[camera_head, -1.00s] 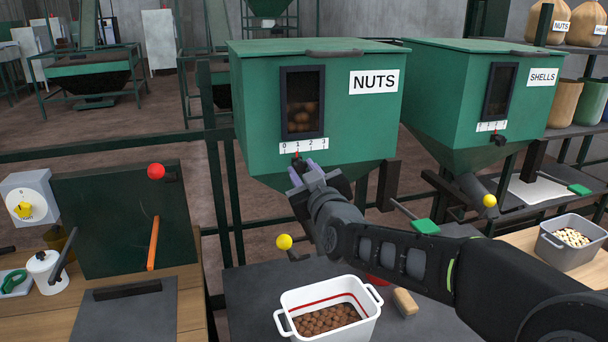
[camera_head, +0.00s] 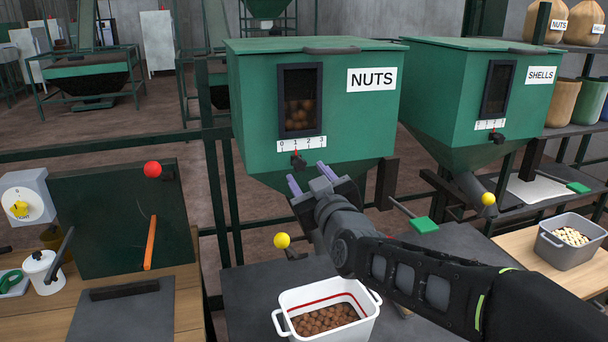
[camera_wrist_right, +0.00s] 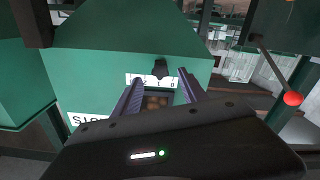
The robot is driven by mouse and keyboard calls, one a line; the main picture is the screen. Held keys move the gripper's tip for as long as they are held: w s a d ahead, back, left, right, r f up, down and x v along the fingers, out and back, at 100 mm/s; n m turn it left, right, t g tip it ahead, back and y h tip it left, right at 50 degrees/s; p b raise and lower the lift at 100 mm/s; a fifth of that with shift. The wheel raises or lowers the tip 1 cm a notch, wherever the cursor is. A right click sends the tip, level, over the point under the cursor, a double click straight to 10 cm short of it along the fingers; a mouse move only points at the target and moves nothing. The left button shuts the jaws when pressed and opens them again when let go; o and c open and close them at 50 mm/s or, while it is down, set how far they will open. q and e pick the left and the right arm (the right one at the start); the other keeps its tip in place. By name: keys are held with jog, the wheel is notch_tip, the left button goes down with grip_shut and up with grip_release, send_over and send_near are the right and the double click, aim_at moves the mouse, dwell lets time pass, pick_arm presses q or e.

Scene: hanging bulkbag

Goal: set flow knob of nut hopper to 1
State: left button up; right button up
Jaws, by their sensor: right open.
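The green nut hopper (camera_head: 250,115), labelled NUTS, stands in the middle of the head view. Its dark flow knob (camera_head: 299,162) sits under a white 0-to-3 scale (camera_head: 316,143). A small red mark above the knob is close to the 1. In the right wrist view, upside down, the knob (camera_wrist_right: 160,68) shows beside the scale (camera_wrist_right: 134,79), near the 1. My right gripper (camera_head: 308,177) is open and empty, just below and in front of the knob, apart from it. Its two purple fingers (camera_wrist_right: 160,78) point toward the hopper in the right wrist view. My left gripper is out of view.
A shells hopper (camera_head: 440,95) with its own knob stands to the right. Below, a white bin (camera_head: 330,298) of nuts sits on the dark table. A yellow-ended lever (camera_head: 282,241) and a green-ended handle (camera_head: 424,224) stick out near my right arm.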

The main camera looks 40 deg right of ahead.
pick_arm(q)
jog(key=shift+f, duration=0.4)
pick_arm(e)
jog(key=v, duration=0.4)
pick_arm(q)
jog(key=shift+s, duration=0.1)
pick_arm(e)
jog(key=shift+f, duration=0.1)
